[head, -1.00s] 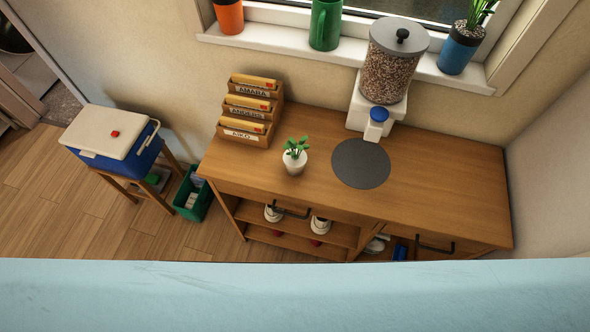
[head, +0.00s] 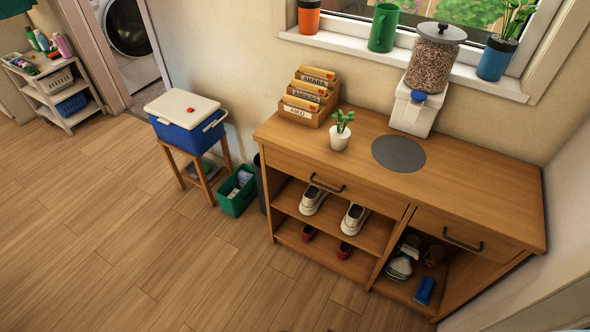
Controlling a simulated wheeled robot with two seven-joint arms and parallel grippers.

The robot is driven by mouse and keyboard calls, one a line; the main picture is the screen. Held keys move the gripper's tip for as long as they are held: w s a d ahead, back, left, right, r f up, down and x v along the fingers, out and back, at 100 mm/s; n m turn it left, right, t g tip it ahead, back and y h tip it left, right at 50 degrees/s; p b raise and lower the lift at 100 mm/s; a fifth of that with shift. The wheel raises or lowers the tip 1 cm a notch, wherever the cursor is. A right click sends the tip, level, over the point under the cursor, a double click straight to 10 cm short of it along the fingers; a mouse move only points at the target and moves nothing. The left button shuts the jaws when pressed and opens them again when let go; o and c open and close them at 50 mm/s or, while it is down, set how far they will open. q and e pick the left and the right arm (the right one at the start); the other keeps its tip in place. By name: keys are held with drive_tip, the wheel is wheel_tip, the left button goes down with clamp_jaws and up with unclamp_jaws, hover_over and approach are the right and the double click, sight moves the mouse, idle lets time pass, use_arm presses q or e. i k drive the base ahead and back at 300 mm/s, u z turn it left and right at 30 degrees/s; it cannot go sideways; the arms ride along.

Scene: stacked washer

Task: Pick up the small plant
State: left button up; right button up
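The small plant (head: 341,130) has green leaves and stands upright in a white pot. It sits on the wooden cabinet top (head: 470,190), between the letter sorter on its left and a dark round mat (head: 398,153) on its right. Nothing is touching it. Neither of my grippers shows in the head view.
A wooden letter sorter (head: 295,115) and a grain dispenser (head: 413,112) stand at the back of the cabinet top. A blue cooler (head: 188,128) on a stool and a green bin (head: 237,193) stand to the left. The floor in front is clear.

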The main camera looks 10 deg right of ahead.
sight(339, 135)
drive_tip(key=u, duration=0.45)
drive_tip(key=i, duration=1.1)
drive_tip(key=z, duration=0.75)
